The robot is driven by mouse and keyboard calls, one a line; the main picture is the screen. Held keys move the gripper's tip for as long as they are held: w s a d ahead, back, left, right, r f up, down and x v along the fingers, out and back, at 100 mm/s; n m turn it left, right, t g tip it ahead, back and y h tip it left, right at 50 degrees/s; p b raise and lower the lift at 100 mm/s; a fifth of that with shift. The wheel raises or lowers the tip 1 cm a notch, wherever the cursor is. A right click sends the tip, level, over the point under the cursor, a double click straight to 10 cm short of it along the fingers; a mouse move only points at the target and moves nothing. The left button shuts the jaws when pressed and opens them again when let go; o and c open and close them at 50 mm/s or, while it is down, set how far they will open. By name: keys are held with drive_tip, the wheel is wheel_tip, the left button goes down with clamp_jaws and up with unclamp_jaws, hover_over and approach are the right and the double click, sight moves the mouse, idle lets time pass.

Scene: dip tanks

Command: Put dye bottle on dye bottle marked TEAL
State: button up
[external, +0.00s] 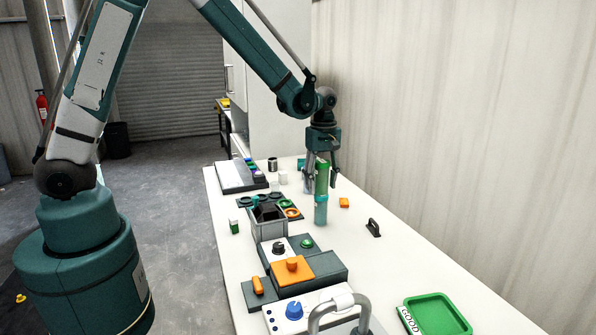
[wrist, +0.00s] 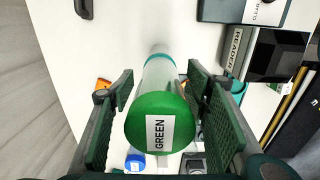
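The dye bottle with a green cap labelled GREEN (wrist: 160,122) stands upright between my fingers; it also shows in the external view as a green bottle (external: 321,178). Directly below it is a teal bottle (external: 320,211), standing on the table. The two look stacked in line and touching; a teal band (wrist: 166,63) shows past the green bottle in the wrist view. My gripper (external: 322,180) points down around the green bottle. Its fingers (wrist: 160,88) are apart, with a visible gap on each side of the bottle. The TEAL marking cannot be read.
On the white table (external: 400,265) are an orange block (external: 344,202), a black handle (external: 374,228) and a green tray (external: 437,315) labelled GOOD. A grey box (external: 269,225) and a dark rack with round holes (external: 291,212) stand left of the bottles. A blue-capped item (wrist: 135,162) is close by.

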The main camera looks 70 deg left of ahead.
sight(321, 162)
drive_tip(key=shift+r, duration=0.15)
drive_tip(key=shift+r, duration=6)
drive_tip(key=shift+s+d+r, duration=0.1)
drive_tip(key=shift+s+r, duration=0.2)
drive_tip(key=shift+r, duration=0.05)
drive_tip(key=s+d+r+m+t, duration=0.2)
drive_tip(key=s+r+m, duration=0.25)
drive_tip(key=s, duration=0.35)
drive_tip(key=s+d+r+m+t, duration=0.1)
drive_tip(key=s+d+r+m, duration=0.25)
drive_tip(key=s+r, duration=0.35)
drive_tip(key=s+d+f+m+t, duration=0.1)
drive_tip(key=s+m+t, duration=0.3)
drive_tip(key=s+m, duration=0.6)
drive_tip(key=s+d, duration=0.1)
drive_tip(key=s, duration=0.6)
drive_tip(key=shift+s+d+f, duration=0.2)
drive_tip(key=shift+s+f, duration=0.1)
drive_tip(key=shift+f, duration=0.05)
